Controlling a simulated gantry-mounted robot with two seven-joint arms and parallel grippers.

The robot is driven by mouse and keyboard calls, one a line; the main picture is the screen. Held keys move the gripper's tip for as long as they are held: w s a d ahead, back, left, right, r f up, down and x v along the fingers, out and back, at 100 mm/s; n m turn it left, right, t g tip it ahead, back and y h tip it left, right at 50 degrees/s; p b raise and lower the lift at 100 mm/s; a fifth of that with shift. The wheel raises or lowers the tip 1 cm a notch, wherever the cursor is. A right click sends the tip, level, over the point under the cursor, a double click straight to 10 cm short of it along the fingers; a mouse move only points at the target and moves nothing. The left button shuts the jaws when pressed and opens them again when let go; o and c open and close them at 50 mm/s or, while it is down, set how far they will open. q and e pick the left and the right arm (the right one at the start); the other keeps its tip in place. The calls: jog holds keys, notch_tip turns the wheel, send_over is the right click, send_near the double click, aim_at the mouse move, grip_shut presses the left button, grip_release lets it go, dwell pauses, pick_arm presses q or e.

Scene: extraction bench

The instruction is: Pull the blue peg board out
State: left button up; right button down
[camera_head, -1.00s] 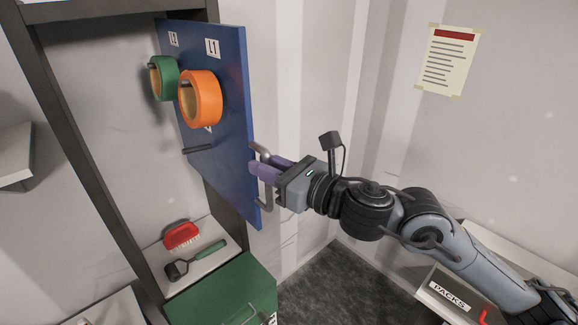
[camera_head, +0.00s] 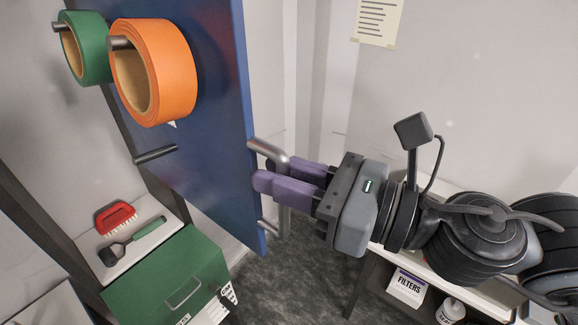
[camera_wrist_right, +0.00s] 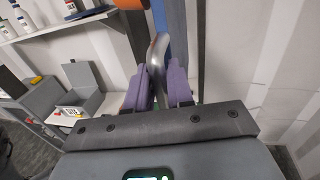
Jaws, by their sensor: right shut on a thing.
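The blue peg board (camera_head: 215,120) stands upright at the left of the head view. A green tape roll (camera_head: 88,50) and an orange tape roll (camera_head: 165,75) hang on its pegs, and an empty dark peg (camera_head: 155,154) sticks out below. A metal bar handle (camera_head: 268,149) is on its right edge. My right gripper (camera_head: 268,178) has its purple fingers shut on this handle. The right wrist view shows the handle (camera_wrist_right: 157,55) between the fingers, with a strip of the blue board (camera_wrist_right: 178,30) behind. My left gripper is not in view.
A green box (camera_head: 165,275) with a handle stands below the board. A red brush (camera_head: 115,217) and a green-handled tool (camera_head: 135,242) lie on a shelf beside it.

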jog(key=shift+s, duration=0.1)
jog(key=shift+r, duration=0.1)
jog(key=c, duration=1.4)
grip_release()
jog(key=shift+o, duration=1.2)
jog(key=shift+s+d, duration=0.1)
jog(key=shift+d, duration=0.05)
jog(key=shift+d, duration=0.1)
jog(key=b+v, duration=0.3)
jog(key=v, duration=0.7)
jog(key=shift+s+d+b, duration=0.2)
jog(key=shift+d+b, duration=0.1)
jog(key=shift+b, duration=0.1)
